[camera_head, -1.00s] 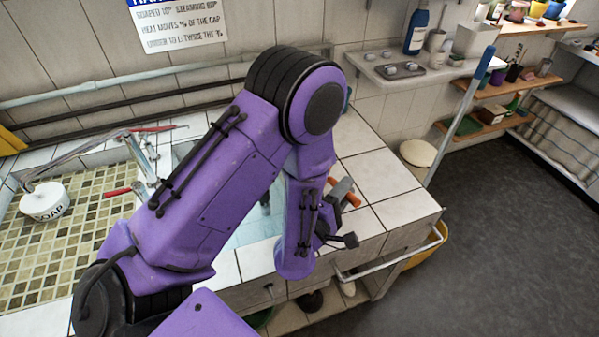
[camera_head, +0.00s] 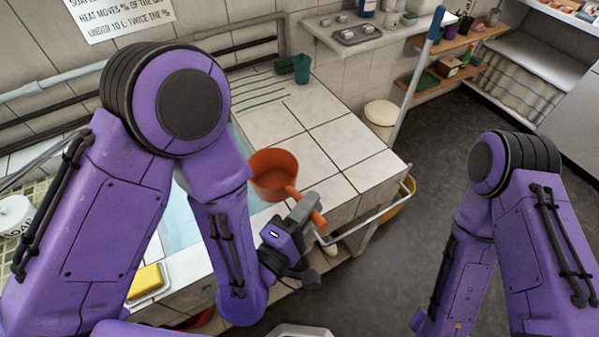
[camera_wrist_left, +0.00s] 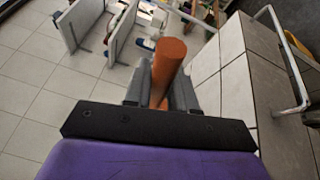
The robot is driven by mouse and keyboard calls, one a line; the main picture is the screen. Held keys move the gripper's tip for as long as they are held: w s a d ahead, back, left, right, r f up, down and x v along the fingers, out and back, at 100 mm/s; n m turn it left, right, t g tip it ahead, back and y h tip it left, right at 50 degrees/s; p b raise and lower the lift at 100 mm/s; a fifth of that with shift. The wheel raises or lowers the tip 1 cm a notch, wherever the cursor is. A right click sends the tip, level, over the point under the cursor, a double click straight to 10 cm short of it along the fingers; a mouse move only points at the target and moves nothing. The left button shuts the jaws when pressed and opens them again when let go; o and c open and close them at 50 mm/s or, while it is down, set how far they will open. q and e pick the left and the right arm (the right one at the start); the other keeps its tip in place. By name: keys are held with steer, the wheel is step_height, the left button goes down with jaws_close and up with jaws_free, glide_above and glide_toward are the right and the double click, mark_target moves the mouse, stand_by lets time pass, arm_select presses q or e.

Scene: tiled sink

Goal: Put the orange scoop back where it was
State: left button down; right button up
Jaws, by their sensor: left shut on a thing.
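The orange scoop (camera_head: 272,172) has a round open cup and a straight handle. In the head view its cup is at the near edge of the tiled counter, beside the sink, with its handle pointing to the lower right. My left gripper (camera_head: 306,208) is shut on the handle. In the left wrist view the handle (camera_wrist_left: 169,62) stands between the two grey fingers, and the cup is hidden. I cannot tell whether the cup touches the counter. My right arm is at the right of the head view, but its gripper is out of sight.
A green cup (camera_head: 301,69) stands on the far part of the counter, next to drain grooves. A yellow sponge (camera_head: 145,281) lies by the sink's near edge. A metal rail (camera_head: 365,218) runs along the counter front. The tiled top (camera_head: 340,140) right of the scoop is clear.

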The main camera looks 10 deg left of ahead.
arm_select(q)
steer(key=shift+s+d+r+m+h, duration=0.15)
steer(key=shift+s+d+r+h, duration=0.05)
steer(key=shift+s+d, duration=0.2)
steer(key=shift+s+d+r+m+h, duration=0.15)
steer(key=shift+s+d+h, duration=0.1)
steer(key=shift+s, duration=0.15)
steer(key=shift+d+f+g+b, duration=0.2)
steer(key=shift+f+g+b, duration=0.1)
steer(key=shift+b, duration=0.3)
steer(key=w+d+f+b, duration=0.1)
steer(key=w+f+b, duration=0.3)
steer(key=w+d+f+b, duration=0.1)
steer(key=w+f+b, duration=0.3)
steer(key=w, duration=0.1)
steer(key=w+f+b, duration=0.4)
steer(key=shift+w+d+f, duration=0.2)
steer(key=shift+d+f, duration=0.2)
steer(key=shift+r, duration=0.2)
steer(key=shift+f, duration=0.25)
steer(key=c, duration=0.9)
jaws_free()
steer(key=shift+r, duration=0.1)
